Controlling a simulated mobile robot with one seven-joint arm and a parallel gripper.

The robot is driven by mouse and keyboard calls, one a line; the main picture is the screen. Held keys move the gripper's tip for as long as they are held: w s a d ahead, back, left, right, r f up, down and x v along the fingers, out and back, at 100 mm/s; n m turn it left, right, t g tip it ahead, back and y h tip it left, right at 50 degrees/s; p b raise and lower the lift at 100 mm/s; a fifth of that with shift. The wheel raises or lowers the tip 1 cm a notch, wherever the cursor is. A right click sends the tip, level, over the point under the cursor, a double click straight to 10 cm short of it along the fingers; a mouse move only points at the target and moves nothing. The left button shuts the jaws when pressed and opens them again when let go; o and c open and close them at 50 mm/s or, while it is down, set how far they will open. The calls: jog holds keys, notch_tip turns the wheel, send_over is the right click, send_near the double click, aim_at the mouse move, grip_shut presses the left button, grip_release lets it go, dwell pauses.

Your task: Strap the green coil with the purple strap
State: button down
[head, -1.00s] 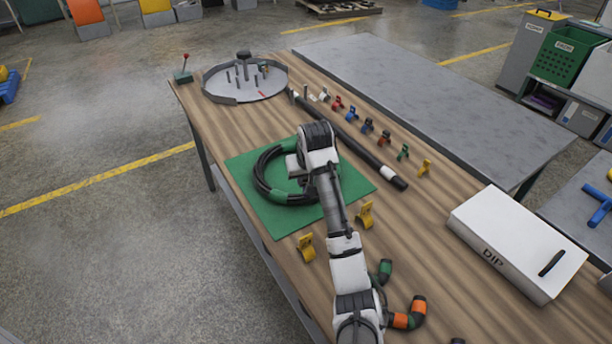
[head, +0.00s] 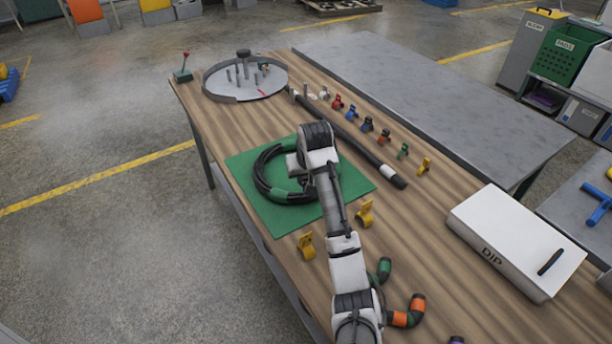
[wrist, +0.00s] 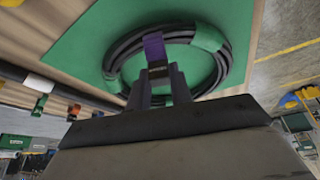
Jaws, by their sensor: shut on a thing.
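The green coil (head: 262,178) is a black hose loop with a green band, lying on a green mat (head: 240,172) on the wooden bench. It also shows in the wrist view (wrist: 228,48), its green band at the upper right. My gripper (wrist: 157,78) is shut on the purple strap at the coil. In the head view my arm hides the gripper, the strap and the coil's right part.
A dark rod (head: 352,138) and a row of coloured clips (head: 368,124) lie beyond the mat. Two yellow clips (head: 306,246) stand near its front edge. A round grey tray (head: 245,97) with pegs is at the far end. A white DIP box (head: 515,243) is at the right.

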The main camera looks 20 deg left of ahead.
jog(key=shift+f, duration=0.2)
jog(key=shift+f+b, duration=0.35)
jog(key=shift+f, duration=0.5)
jog(key=shift+f, duration=0.7)
dwell(0.5)
jog(key=c, duration=1.2)
grip_release()
jog(key=shift+o, duration=0.2)
jog(key=v, duration=1.4)
jog(key=shift+p, duration=0.35)
